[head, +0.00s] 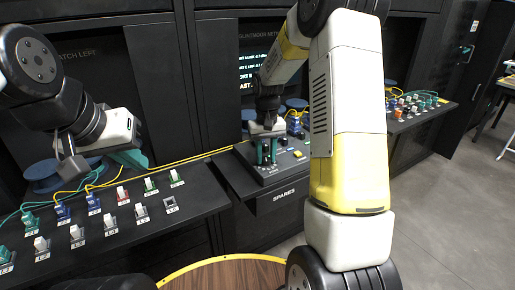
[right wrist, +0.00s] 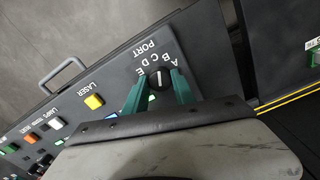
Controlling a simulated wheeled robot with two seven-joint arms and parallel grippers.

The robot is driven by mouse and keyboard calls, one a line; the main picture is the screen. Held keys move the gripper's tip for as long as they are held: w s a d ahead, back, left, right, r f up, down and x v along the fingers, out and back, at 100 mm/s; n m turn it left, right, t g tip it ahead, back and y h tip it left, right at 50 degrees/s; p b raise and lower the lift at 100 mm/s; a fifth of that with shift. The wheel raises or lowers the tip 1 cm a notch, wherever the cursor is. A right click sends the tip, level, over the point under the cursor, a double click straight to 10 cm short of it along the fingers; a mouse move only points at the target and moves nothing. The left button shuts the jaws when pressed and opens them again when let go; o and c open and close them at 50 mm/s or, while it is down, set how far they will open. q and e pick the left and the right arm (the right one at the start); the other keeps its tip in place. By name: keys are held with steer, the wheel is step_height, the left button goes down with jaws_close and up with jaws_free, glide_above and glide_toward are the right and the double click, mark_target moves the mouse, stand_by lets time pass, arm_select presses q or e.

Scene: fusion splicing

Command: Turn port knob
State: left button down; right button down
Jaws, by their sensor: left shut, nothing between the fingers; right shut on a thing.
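The port knob (right wrist: 157,79) is a small black dial with a white pointer mark, on a dark console panel lettered A to E and PORT. My right gripper (right wrist: 158,90) has its green fingers on either side of the knob and is shut on it. In the head view my right gripper (head: 266,157) reaches down onto the console (head: 278,174); the knob is hidden there. My left gripper (head: 134,158) is shut and empty above the left shelf, far from the knob.
The left shelf (head: 190,197) carries several coloured connectors. A yellow LASER button (right wrist: 94,102) and other switches sit beside the knob. Yellow cables run between the shelf and console. A screen stands behind, and another connector panel (head: 425,107) is at right.

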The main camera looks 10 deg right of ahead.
mark_target(266, 158)
steer(key=shift+m, duration=2.1)
steer(key=c, duration=1)
jaws_free()
steer(key=shift+c, duration=0.2)
steer(key=shift+r, duration=0.1)
step_height(266, 158, up, 7)
steer(key=shift+f, duration=0.1)
steer(key=shift+r, duration=0.45)
